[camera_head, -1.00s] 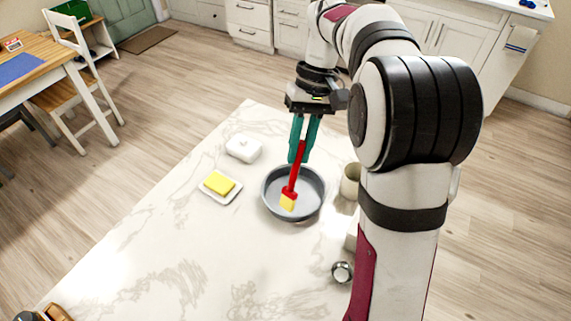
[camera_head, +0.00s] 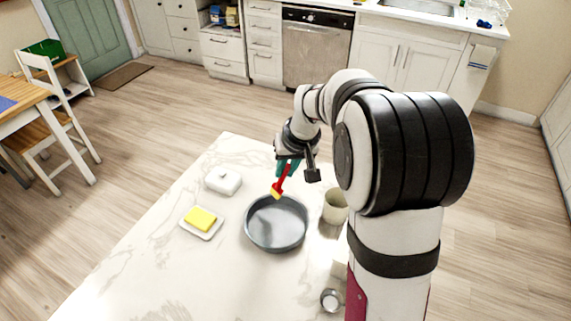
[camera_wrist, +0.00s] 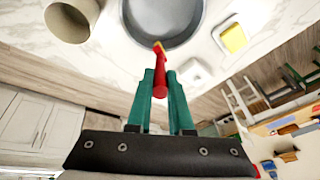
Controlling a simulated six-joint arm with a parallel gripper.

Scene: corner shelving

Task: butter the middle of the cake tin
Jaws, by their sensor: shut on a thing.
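The round grey cake tin (camera_head: 276,232) stands on the white marble counter; part of it shows at the top of the wrist view (camera_wrist: 165,22). My gripper (camera_head: 287,170), with teal fingers, is shut on the red handle of a brush (camera_head: 281,183) and holds it tilted. The brush's yellow tip (camera_head: 275,192) appears at or above the tin's far rim; its exact height is unclear. Yellow butter (camera_head: 201,218) lies on a small white dish (camera_head: 210,236) left of the tin. I cannot make out any butter smear in the tin.
A white lidded dish (camera_head: 222,181) stands behind the butter. A beige cup (camera_head: 335,207) stands right of the tin, close to my arm. A small silver object (camera_head: 331,300) lies at the front right. The counter (camera_head: 150,285) is clear at front left.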

